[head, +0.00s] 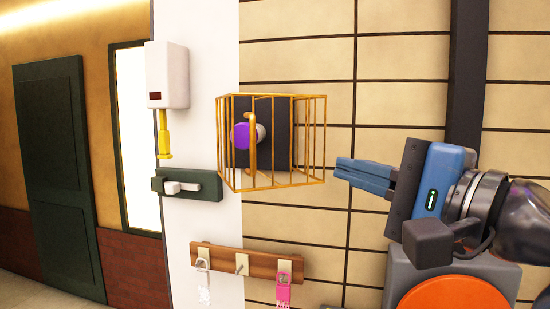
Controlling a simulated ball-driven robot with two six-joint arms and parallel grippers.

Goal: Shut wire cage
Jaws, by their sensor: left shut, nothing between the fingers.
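The yellow wire cage (308,140) is a box of thin bars on the tiled wall. It stands in front of a dark plate (275,150), and a purple knob (241,136) shows between its bars. I cannot tell from this view whether the cage is fully shut or stands partly open. My left gripper (338,170) has blue fingers that are shut and empty. Its tips point left, just right of the cage's lower right corner, with a small gap seen in the picture. My right gripper is not in view.
A white box with a yellow nozzle (165,135) and a dark green latch plate (207,185) are left of the cage. A wooden hook rack (225,262) with a pink tag hangs below. A grey box with an orange disc (453,295) is at lower right.

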